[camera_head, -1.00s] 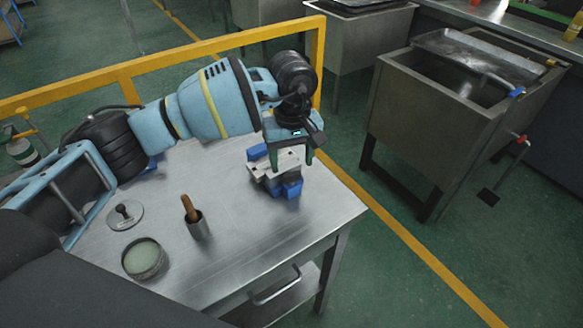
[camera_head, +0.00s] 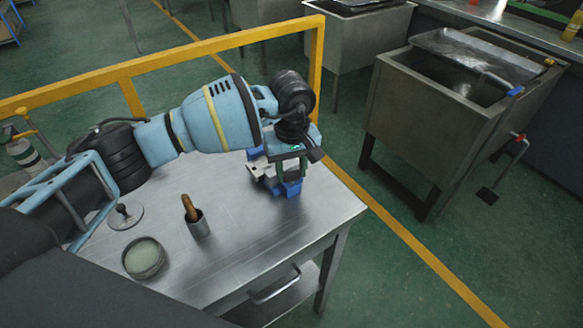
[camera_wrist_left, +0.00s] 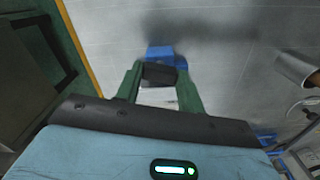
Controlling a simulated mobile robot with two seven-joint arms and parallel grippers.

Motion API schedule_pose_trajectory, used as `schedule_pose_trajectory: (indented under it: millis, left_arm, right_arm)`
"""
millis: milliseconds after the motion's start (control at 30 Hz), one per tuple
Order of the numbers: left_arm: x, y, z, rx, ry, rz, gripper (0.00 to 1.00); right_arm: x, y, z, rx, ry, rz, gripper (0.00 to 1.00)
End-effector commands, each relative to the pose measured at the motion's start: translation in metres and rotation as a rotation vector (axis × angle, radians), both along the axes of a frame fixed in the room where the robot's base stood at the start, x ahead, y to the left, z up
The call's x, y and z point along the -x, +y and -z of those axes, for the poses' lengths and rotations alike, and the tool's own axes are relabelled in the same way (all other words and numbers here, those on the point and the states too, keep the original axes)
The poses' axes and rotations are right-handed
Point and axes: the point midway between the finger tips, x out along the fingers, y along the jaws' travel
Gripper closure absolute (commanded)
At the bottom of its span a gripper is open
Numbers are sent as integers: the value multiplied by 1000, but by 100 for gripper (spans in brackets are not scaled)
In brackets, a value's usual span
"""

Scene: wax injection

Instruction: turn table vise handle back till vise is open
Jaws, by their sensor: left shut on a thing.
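The table vise (camera_head: 292,189), blue and grey, stands near the far right edge of the metal table. My left gripper (camera_head: 285,170) is above it, pointing down, and covers much of it. In the left wrist view the green fingers of the left gripper (camera_wrist_left: 159,80) are shut on a dark block between their tips, which looks like the vise handle (camera_wrist_left: 158,72). Blue vise parts (camera_wrist_left: 160,52) show beyond it, with a pale grey part below. The gap between the vise jaws is hidden. My right gripper is not in view.
On the metal table (camera_head: 260,235) stand a cup (camera_head: 199,228) with a brown-handled tool, a round bowl (camera_head: 144,260) with pale green content, and a knobbed disc (camera_head: 125,217). A yellow rail (camera_head: 220,45) runs behind. A metal tub (camera_head: 425,120) stands apart at right.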

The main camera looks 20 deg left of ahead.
Motion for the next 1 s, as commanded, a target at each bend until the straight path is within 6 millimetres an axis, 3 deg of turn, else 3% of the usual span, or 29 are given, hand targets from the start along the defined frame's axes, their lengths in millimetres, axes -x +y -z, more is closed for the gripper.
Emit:
schedule_pose_trajectory:
  millis: [500, 867, 900, 1000]
  left_arm:
    - [-1, 1, -2, 0, -2, -287, 85]
    - [-1, 1, -1, 0, -1, -310, 84]
    - [-1, 1, -1, 0, -1, -310, 57]
    - [-1, 0, -1, 0, -1, -308, 43]
  right_arm:
    - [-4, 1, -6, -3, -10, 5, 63]
    - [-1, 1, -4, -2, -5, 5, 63]
    - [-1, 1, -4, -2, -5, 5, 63]
    - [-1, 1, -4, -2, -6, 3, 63]
